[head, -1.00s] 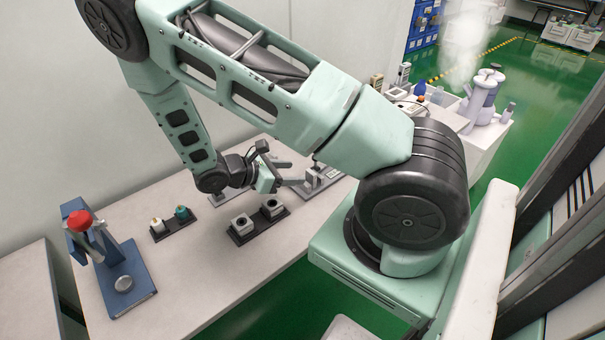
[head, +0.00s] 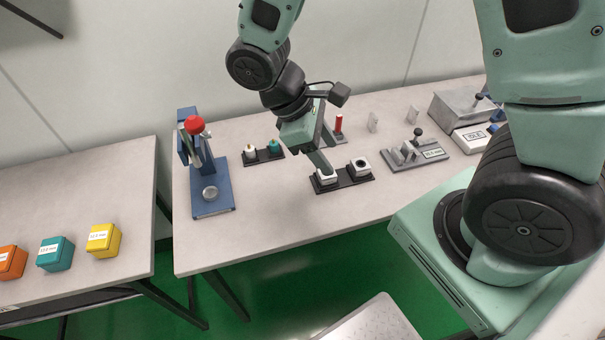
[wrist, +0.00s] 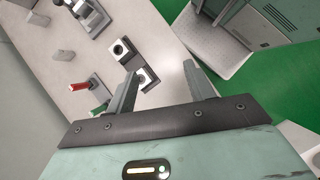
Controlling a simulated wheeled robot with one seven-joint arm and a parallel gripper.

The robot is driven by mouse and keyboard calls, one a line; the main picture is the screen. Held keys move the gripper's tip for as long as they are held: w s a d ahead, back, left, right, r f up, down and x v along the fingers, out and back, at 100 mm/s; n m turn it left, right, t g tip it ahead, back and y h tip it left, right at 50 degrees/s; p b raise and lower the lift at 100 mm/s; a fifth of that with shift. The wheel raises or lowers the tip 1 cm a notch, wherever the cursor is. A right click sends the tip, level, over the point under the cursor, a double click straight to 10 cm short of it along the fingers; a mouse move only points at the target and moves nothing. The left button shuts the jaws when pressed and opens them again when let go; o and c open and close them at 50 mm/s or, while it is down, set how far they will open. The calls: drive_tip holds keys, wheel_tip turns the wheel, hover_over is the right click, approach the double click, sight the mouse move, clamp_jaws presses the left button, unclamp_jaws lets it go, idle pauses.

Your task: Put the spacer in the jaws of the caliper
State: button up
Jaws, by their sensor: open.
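Two pale square blocks with round holes stand on a black tray; I take them as the likely spacers. The left block (head: 326,176) is partly covered by my gripper (head: 325,172), and the right block (head: 360,166) is clear. The wrist view shows the right block (wrist: 122,48) beyond my fingers, and part of the left block (wrist: 147,76) beside the left finger. My gripper (wrist: 163,88) is open, with nothing seen held between its fingers. The grey fixture with a black-knobbed lever and a small readout, seemingly the caliper (head: 405,155), stands right of the tray; its jaw gap is too small to judge.
A blue press (head: 212,190) with a red knob stands at left. A small rack with white and teal pieces (head: 263,152) and a red upright handle (head: 339,123) lie behind. A grey box (head: 460,106) is at back right. The table's front (head: 270,235) is clear.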

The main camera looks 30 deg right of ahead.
drive_tip(key=s+a+r+m+t+y, duration=0.2)
drive_tip(key=s+a+r+y, duration=0.3)
drive_tip(key=s+a+r, duration=0.4)
drive_tip(key=shift+s+a+t+y, duration=0.3)
drive_tip(key=shift+s+a+t, duration=0.35)
drive_tip(key=shift+a, duration=0.4)
